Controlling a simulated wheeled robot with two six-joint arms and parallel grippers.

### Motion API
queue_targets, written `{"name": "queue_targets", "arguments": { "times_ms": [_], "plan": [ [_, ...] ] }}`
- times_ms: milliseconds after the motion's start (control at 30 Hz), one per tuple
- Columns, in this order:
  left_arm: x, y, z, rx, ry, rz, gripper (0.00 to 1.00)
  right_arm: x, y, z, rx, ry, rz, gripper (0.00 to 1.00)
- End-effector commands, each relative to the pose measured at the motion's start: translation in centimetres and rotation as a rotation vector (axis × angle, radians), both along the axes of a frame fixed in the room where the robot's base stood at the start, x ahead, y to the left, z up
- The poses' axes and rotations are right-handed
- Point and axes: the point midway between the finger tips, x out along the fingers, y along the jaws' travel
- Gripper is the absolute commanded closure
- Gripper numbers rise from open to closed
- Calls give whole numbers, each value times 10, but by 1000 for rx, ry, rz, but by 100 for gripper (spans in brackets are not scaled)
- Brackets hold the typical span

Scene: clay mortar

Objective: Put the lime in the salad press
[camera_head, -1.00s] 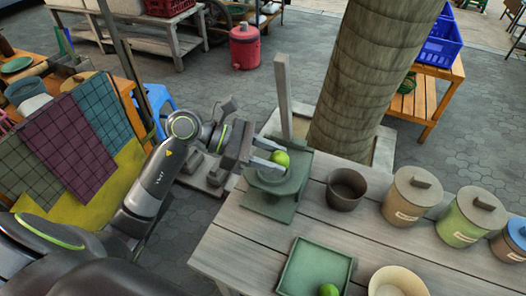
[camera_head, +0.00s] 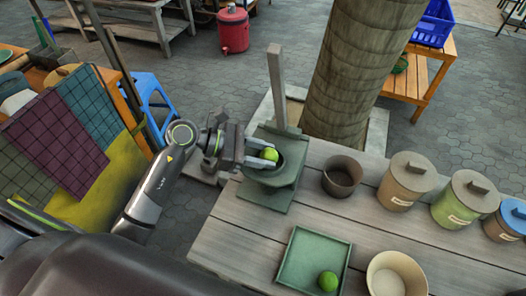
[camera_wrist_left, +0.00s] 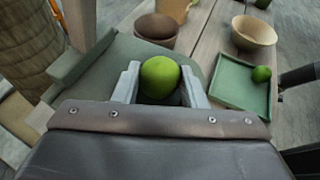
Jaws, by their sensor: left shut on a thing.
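A green lime (camera_head: 269,154) is held between the fingers of my left gripper (camera_head: 262,158). It also shows in the left wrist view (camera_wrist_left: 160,78), pinched between the two light grey fingers. The green salad press (camera_head: 268,195) stands at the left end of the wooden table, with an upright post at its back. The lime is over the press's round bowl; I cannot tell whether it touches the bowl. A second lime (camera_head: 328,281) lies in the green square tray (camera_head: 290,262). My right gripper is not in view.
A dark brown pot (camera_head: 341,176) stands right of the press. Lidded jars (camera_head: 406,182) line the back right of the table. A cream bowl (camera_head: 395,275) is right of the tray. A thick trunk-like column (camera_head: 345,75) rises behind the table.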

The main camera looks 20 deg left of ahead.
Motion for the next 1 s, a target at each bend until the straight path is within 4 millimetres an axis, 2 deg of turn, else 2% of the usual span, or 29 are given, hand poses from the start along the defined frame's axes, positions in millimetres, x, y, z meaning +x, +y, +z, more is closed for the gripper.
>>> {"name": "queue_targets", "arguments": {
  "times_ms": [333, 367, 533, 800, 1000],
  "plan": [
    [0, 0, -4, 1, -2, -1, 84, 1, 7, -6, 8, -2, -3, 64],
    [0, 0, -4, 1, -2, -1, 61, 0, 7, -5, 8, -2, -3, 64],
    [0, 0, -3, 1, -1, 0, 40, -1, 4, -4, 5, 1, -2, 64],
    [0, 1, 2, 1, -1, 0, 40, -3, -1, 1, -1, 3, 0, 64],
    [-7, 22, 7, 8, -3, 0, 40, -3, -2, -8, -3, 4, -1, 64]
  ]
}}
